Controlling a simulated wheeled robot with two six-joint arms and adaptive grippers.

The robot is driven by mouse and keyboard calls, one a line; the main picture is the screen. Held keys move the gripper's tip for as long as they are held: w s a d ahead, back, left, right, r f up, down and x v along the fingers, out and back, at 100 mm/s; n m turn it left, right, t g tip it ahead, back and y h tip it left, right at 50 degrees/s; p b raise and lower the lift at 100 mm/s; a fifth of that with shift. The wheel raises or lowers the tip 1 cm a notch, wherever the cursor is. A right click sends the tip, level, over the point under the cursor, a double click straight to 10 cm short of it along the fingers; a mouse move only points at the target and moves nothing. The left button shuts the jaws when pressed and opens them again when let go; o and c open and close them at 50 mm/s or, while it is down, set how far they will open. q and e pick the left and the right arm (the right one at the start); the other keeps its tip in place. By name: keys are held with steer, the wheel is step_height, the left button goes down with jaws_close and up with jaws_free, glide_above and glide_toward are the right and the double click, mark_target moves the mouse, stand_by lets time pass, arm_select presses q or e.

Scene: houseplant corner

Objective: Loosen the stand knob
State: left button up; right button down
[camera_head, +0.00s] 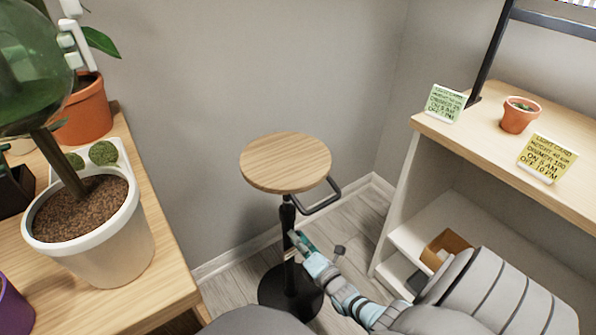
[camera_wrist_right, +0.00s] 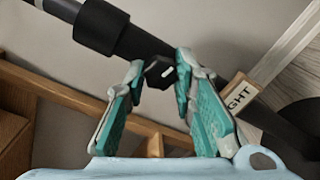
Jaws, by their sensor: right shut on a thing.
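The stand (camera_head: 285,163) has a round wooden top, a black post and a round black base on the floor. In the right wrist view its post (camera_wrist_right: 155,45) runs diagonally, with a thicker black sleeve (camera_wrist_right: 101,27) at upper left. A small black knob (camera_wrist_right: 160,72) with a white mark sits on the post. In the head view the right gripper (camera_head: 297,240) is at the post below the top, and the knob cannot be made out. My left gripper is not in view.
A black handle bar (camera_head: 322,199) sticks out under the stand's top. A small tag (camera_wrist_right: 238,95) reading "GHT" is at the post. A wooden shelf unit (camera_head: 480,150) stands right; a plant table (camera_head: 150,300) with a white pot (camera_head: 110,245) stands left.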

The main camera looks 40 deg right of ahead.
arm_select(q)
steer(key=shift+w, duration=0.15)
arm_select(e)
steer(key=n, duration=0.2)
steer(key=shift+f+n, duration=0.1)
steer(key=shift+n, duration=0.2)
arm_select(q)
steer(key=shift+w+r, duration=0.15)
arm_select(e)
steer(key=c, duration=1.3)
jaws_free()
steer(key=shift+c, duration=0.2)
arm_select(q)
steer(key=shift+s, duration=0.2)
arm_select(e)
steer(key=s+a, duration=0.2)
steer(key=s, duration=1)
steer(key=shift+r, duration=0.25)
